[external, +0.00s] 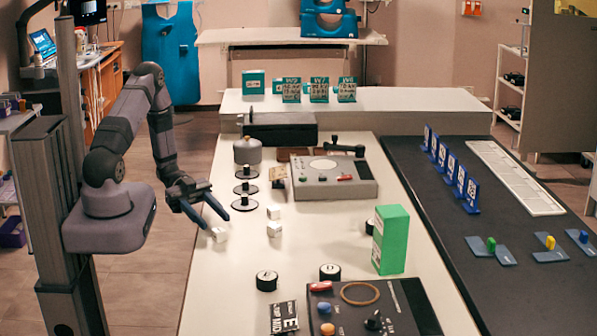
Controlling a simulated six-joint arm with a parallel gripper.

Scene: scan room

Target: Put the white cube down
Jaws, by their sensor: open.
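A white cube (219,235) rests on the white table near its left edge, just below my gripper's fingertips in the picture. My gripper (216,220) is open, with its dark fingers spread and pointing down toward the table. The fingertips look close to this cube; I cannot tell whether they touch it. Two more white cubes stand to the right, one nearer (274,229) and one just behind it (273,212). Nothing shows held in the fingers.
A grey control box (325,178) is behind the cubes, a green box (391,240) to the right. Black round pieces (266,281) and a dark panel (362,308) lie nearer. The table's middle is partly clear.

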